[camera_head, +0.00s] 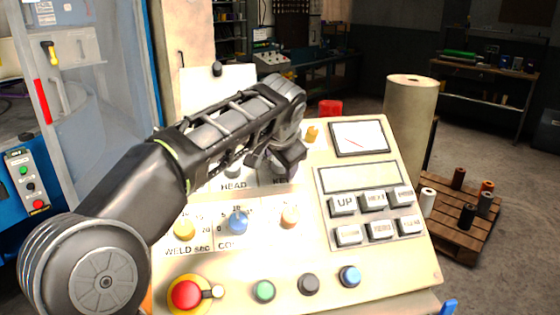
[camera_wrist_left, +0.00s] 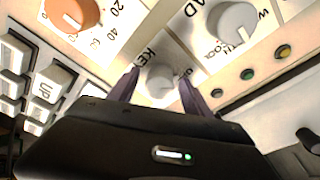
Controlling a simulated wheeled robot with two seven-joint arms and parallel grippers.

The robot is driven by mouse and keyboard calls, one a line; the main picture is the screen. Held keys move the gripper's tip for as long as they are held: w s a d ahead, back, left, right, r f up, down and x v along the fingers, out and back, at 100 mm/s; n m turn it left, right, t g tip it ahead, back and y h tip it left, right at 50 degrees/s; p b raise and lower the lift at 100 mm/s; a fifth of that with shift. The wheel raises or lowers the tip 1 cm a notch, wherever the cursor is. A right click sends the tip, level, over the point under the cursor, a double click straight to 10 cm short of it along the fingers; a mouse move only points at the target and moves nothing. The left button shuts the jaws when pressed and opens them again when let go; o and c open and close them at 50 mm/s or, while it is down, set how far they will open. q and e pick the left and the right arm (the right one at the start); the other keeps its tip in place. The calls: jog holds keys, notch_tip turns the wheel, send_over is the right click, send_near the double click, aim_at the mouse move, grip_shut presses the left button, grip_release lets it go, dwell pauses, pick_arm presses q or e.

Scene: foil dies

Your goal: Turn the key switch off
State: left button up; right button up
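The key switch (camera_wrist_left: 160,80) is a pale round knob beside a KEY label on the panel. In the left wrist view it shows between the two fingers of my left gripper (camera_wrist_left: 158,90), which are spread apart with some gap to the knob. In the head view my left gripper (camera_head: 280,165) is over the KEY label and hides the key switch. I cannot tell how far the fingertips reach down around it. My right gripper is in neither view.
The control panel (camera_head: 400,265) slopes toward me. The HEAD knob (camera_wrist_left: 232,22) is close beside the key switch. A beige cylinder (camera_head: 408,125) stands behind.

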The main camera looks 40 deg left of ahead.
pick_arm(q)
jog(key=v, duration=0.7)
jog(key=shift+s+r, duration=0.2)
jog(key=shift+r, duration=0.1)
jog(key=shift+d, duration=0.15)
